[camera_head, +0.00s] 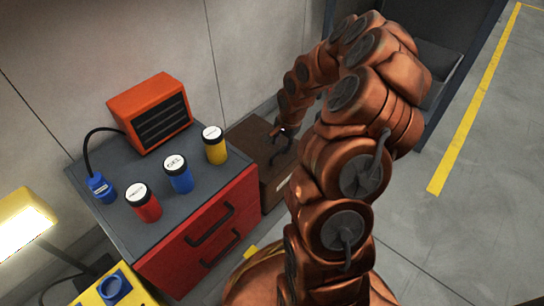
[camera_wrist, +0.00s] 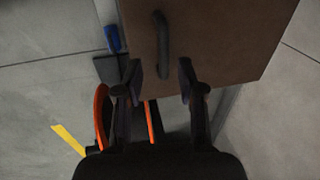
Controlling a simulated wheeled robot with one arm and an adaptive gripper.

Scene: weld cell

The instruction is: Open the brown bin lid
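The brown bin (camera_head: 246,137) stands against the wall, just right of the red cabinet, and its flat lid looks closed. My gripper (camera_head: 282,146) is above the bin's right part, and my arm hides some of the bin. In the wrist view, the brown lid (camera_wrist: 225,40) has a dark bar handle (camera_wrist: 161,40). My gripper (camera_wrist: 161,80) is open there, with one finger on each side of the handle's near end in the picture. I cannot tell whether the fingers are down at the handle's height or touch it.
The red cabinet (camera_head: 232,212) carries an orange box (camera_head: 150,112), a red jar (camera_head: 144,204), a blue jar (camera_head: 178,177), a yellow jar (camera_head: 215,148) and a blue corded item (camera_head: 101,187). A dark cabinet (camera_head: 445,50) stands behind my arm. The floor at right (camera_head: 480,190) is clear.

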